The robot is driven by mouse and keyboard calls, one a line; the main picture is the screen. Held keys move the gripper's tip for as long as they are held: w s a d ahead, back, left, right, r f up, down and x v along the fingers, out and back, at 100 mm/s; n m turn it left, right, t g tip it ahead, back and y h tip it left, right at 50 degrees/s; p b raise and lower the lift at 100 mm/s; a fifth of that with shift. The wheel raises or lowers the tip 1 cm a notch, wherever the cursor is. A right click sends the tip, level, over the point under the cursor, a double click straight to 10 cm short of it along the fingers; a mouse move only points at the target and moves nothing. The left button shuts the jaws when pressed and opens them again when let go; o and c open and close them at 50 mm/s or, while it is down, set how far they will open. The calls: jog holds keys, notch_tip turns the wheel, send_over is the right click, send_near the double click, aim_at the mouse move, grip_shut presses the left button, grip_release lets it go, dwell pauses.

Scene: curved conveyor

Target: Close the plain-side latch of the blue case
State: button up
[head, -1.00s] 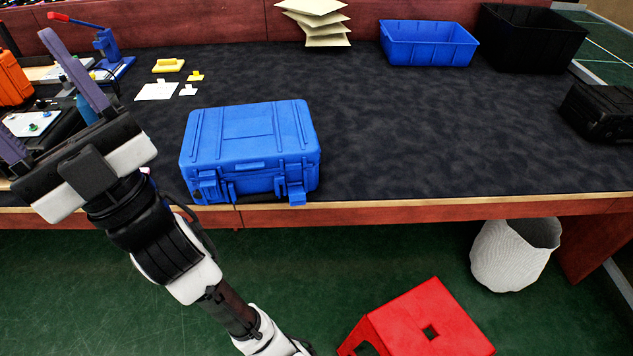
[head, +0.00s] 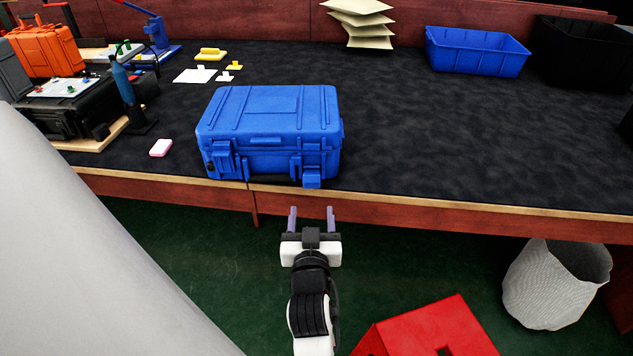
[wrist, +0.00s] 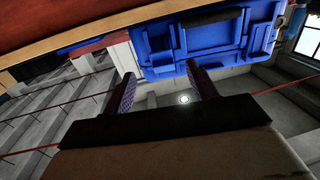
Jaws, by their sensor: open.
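The blue case (head: 268,112) stands lid shut on the dark table top, its front near the table's front edge. On its front, the left latch (head: 223,158) lies fairly flat, and the right latch (head: 312,174) hangs low and sticks out from the front. I cannot tell for certain which side is the plain one. My gripper (head: 311,213) is open and empty, in front of the table edge and below the right latch, apart from the case. In the wrist view, the case front (wrist: 207,38) shows beyond the open fingers (wrist: 160,78).
The wooden table edge (head: 420,205) lies between my gripper and the case. A red stool (head: 430,330) and a white basket (head: 556,285) stand on the floor at right. A pink block (head: 161,147) and a bottle (head: 122,80) are left of the case.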

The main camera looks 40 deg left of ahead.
aim_at(311, 188)
jog(key=p+x, duration=0.1)
jog(key=x, duration=1)
jog(key=shift+w+a, duration=0.1)
jog(key=shift+a, duration=0.05)
jog(key=shift+c, duration=0.2)
grip_shut()
